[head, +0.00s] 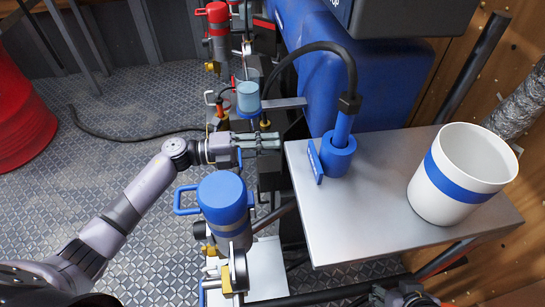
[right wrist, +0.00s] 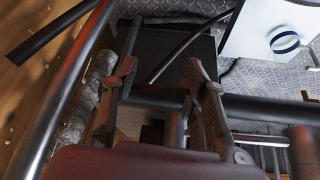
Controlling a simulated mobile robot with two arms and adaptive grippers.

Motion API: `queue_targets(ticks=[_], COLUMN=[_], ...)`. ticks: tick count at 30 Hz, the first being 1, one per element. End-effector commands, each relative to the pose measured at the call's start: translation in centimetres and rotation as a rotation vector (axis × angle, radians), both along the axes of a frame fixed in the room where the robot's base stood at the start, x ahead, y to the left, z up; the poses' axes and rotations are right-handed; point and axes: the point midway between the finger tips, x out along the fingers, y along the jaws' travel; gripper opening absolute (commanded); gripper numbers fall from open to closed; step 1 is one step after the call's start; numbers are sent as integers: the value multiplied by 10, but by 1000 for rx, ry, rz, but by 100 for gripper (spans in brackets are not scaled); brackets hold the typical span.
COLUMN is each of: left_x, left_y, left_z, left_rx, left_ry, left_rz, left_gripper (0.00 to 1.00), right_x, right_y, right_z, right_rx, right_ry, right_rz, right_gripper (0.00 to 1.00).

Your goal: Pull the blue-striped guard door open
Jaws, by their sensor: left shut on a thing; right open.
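I cannot clearly make out a blue-striped guard door in either view. My left gripper (head: 270,141) reaches in from the left, beside the dark machine parts. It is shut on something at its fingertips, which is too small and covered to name. My right gripper (head: 402,295) is at the bottom edge of the head view. In the right wrist view the right gripper (right wrist: 162,75) is open, its two fingers apart with nothing held between them.
A metal table (head: 375,215) bears a white bucket (head: 440,195) with a blue stripe and a blue nozzle holder (head: 338,157) with a small blue plate (head: 315,163) beside it. A blue-topped canister (head: 222,192) stands just in front of my left gripper. A red drum (head: 20,120) is far left.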

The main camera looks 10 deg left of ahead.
Motion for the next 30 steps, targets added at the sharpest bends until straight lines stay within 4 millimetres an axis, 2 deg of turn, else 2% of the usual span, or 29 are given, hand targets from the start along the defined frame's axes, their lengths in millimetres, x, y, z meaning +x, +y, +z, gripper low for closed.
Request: queue_targets(ticks=[1,4,12,13,15,22,30], left_x=[2,2,2,2,2,2,2], left_y=[2,3,3,3,3,4,4], left_z=[-5,-2,-1,-1,-1,0,0], left_rx=[4,3,3,3,3,3,3], left_ry=[0,2,4,4,3,2,2], left_rz=[-15,-33,-35,-35,-35,-34,-34], left_gripper=[0,0,0,21,26,41,41], right_x=[6,13,14,14,14,14,14], right_y=[2,4,4,4,4,4,4], right_z=[-4,-2,0,0,0,0,-1], right_rx=[7,13,13,13,13,13,14], right_ry=[-29,-60,-64,-64,-64,-64,-61], right_rz=[3,4,4,4,4,4,5], right_gripper=[41,41,41,41,41,41,41])
